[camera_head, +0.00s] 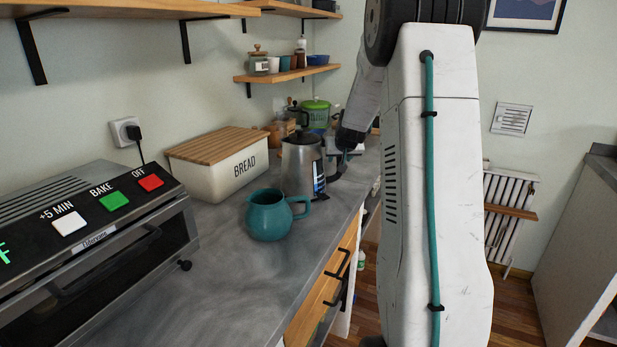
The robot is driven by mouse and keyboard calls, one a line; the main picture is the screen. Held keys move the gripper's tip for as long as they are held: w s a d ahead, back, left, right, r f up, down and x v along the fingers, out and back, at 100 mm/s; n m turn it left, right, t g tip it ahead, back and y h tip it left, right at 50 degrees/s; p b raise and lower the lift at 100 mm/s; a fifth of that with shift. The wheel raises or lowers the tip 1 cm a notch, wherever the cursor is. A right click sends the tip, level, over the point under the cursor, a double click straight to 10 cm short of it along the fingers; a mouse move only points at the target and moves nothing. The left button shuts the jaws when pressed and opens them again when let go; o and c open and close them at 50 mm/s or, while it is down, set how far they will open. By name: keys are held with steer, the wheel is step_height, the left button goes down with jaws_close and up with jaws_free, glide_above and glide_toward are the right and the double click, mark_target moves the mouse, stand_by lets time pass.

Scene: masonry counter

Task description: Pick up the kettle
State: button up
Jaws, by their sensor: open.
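The kettle (297,168) is a steel, upright vessel with a dark lid and a lit blue panel low on its side. It stands on the grey counter behind a teal jug (267,215) and to the right of the bread box. My gripper (340,162) is at the kettle's right side, close to its dark handle. It is small and partly hidden here, and I cannot tell whether it touches the handle. My white arm fills the middle right of the view.
A bread box (222,182) with a wooden lid stands left of the kettle. A toaster oven (90,260) fills the near left. A green-lidded container (316,112) and other items stand behind. Wooden shelves (287,74) hang above. Bare counter (240,290) lies in front of the jug.

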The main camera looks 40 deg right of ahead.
jaws_close()
stand_by(1.2)
steer(key=shift+w+r, duration=0.1)
steer(key=shift+r, duration=0.05)
